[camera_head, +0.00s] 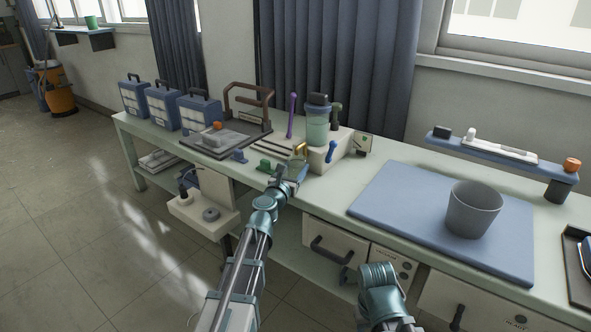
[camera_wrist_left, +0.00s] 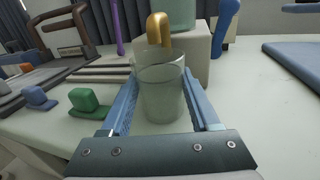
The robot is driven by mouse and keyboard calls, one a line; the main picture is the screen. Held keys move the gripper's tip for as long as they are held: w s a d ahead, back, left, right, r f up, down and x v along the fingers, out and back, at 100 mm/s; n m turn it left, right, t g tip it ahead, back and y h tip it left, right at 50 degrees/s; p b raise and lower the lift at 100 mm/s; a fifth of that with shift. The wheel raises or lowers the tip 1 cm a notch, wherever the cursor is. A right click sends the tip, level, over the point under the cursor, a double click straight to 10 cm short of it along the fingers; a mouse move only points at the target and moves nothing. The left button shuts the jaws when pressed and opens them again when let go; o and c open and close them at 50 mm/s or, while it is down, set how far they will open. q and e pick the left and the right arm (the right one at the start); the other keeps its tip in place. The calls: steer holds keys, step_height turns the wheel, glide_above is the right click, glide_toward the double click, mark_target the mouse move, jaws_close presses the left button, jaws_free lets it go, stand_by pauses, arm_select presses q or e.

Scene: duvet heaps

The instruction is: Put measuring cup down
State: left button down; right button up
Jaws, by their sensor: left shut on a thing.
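The measuring cup (camera_wrist_left: 160,92) is a clear greenish beaker with a gold hook-like piece rising behind its rim. It stands upright between the blue fingers of my left gripper (camera_wrist_left: 162,100), which is shut on it. In the head view my left gripper (camera_head: 286,178) is over the workbench (camera_head: 335,195), in front of a pale block (camera_head: 322,155). Whether the cup's base touches the bench top, I cannot tell. My right arm shows at the bottom of the head view, but its fingers do not show.
A green block (camera_wrist_left: 85,102) and a blue block (camera_wrist_left: 38,98) lie left of the cup. A lidded jar (camera_head: 317,125) stands behind it. A blue mat (camera_head: 390,205) with a grey bucket (camera_head: 473,210) lies to the right. Bare bench separates cup and mat.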

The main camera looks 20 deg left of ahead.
arm_select(q)
steer(key=shift+f, duration=0.2)
steer(key=shift+c, duration=0.6)
jaws_free()
steer(key=shift+r, duration=0.1)
steer(key=shift+r, duration=0.2)
steer(key=s+a, duration=0.1)
steer(key=s, duration=1.1)
steer(key=shift+f, duration=0.15)
